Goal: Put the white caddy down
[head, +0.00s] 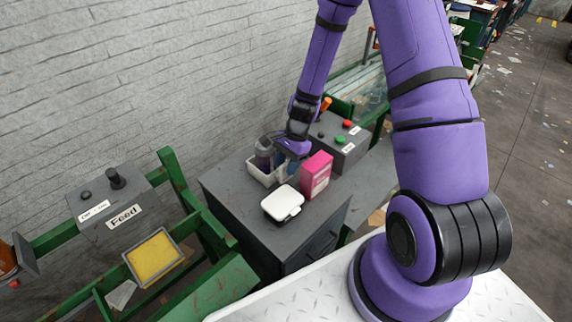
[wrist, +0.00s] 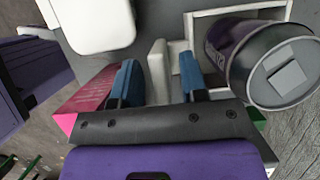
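The white caddy (head: 262,178) is on the dark grey cabinet top near the wall in the head view, seemingly resting flat. A dark can with a grey lid (wrist: 275,65) is in it. In the wrist view, the caddy's white rim (wrist: 240,12) shows at the upper right. My gripper (head: 290,163) is over the caddy's right side. Its blue fingers (wrist: 160,80) stand on either side of an upright white piece of the caddy, with a visible gap at the right finger. The fingertips are partly hidden in the head view.
A white lidded box (head: 283,203) lies in front of the caddy on the cabinet (head: 232,185). A pink box (head: 316,175) stands close to its right. A grey button box (head: 338,140) is behind. A yellow-filled tray (head: 154,258) is at the lower left.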

